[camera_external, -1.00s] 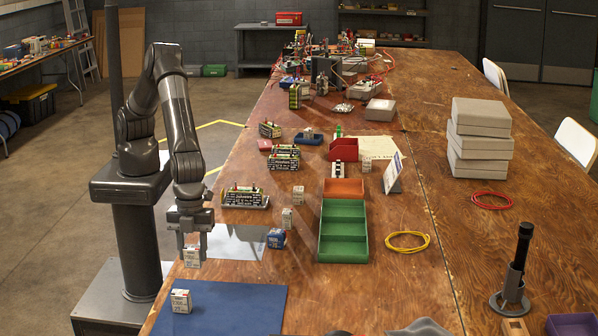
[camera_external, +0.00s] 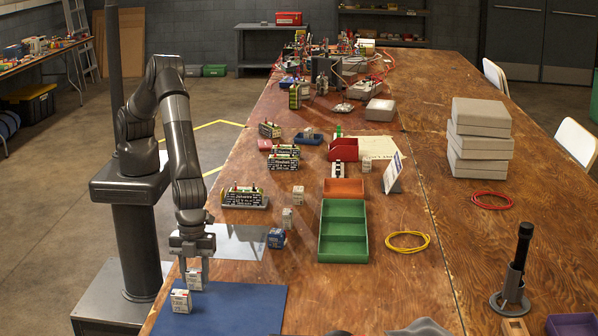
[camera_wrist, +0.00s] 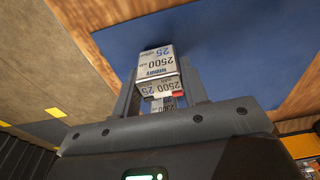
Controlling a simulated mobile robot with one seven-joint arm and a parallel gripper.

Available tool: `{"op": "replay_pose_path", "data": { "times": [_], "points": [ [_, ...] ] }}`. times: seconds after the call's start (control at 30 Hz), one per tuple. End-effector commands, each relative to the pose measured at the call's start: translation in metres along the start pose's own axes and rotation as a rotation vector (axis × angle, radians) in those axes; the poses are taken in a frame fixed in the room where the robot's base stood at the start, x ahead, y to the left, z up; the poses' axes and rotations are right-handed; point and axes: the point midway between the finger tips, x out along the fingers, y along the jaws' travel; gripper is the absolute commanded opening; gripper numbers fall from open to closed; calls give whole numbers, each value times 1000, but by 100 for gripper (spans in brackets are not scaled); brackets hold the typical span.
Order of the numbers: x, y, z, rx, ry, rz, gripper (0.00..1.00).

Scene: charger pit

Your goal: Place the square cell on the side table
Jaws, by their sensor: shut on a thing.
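My gripper (camera_external: 193,262) points down over the near left part of the workbench and is shut on a small white-grey square cell (camera_external: 194,281). The held cell is at the blue mat's left edge; whether it touches the mat is unclear. A second similar cell (camera_external: 181,301) stands on the blue mat (camera_external: 235,310), just in front and slightly left of it. In the wrist view, printed cell faces (camera_wrist: 157,62) show between the fingers (camera_wrist: 158,85), with the blue mat beyond. Which table is the side table is not clear.
A cluttered table (camera_external: 30,62) stands at the far left, and a grey bench (camera_external: 270,45) with a red box is at the back. The mat's right part is clear.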

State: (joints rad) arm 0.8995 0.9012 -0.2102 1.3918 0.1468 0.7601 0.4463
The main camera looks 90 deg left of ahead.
Motion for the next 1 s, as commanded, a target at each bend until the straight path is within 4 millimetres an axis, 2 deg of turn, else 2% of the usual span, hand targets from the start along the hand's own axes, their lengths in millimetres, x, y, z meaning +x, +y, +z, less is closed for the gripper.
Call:
{"op": "replay_pose_path", "data": {
  "times": [0.67,0.7,1.0],
  "points": [
    [7,0,1,0,0,0,10],
    [7,0,1,0,1,0,41],
    [7,0,1,0,0,0,65]
  ]
}}
